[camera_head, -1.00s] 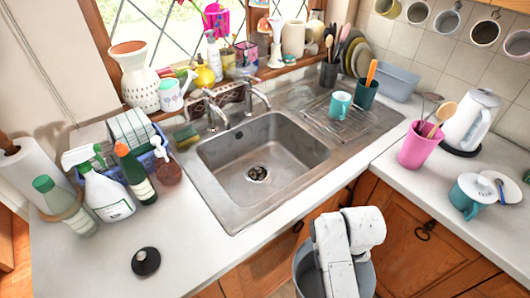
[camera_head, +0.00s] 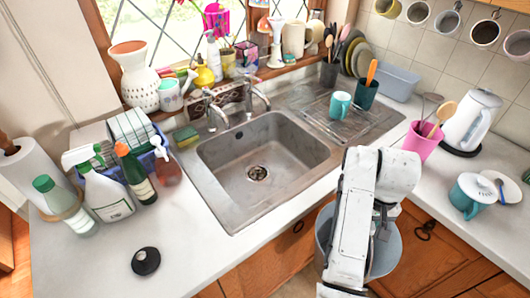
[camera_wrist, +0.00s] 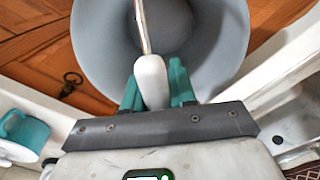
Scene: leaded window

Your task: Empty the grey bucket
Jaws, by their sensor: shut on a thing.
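The grey bucket (camera_head: 388,260) is in front of the counter edge, below the sink's right side, partly hidden by my arm. In the wrist view its open mouth (camera_wrist: 218,45) faces the camera, and I see no contents in the visible part of its inside. A white grip (camera_wrist: 149,66) on a thin metal rod crosses the mouth and looks like the bucket's handle. My gripper (camera_wrist: 155,90), with green fingers, is shut on this white grip. The lower part of the bucket is hidden.
The steel sink (camera_head: 225,195) is empty, with a tap (camera_head: 258,100) behind it. A teal mug (camera_head: 340,104) stands on the drainer. The pink utensil pot (camera_head: 418,147) and teal pot (camera_head: 472,200) are on the right counter. Bottles (camera_head: 103,195) crowd the left counter; its front is mostly clear.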

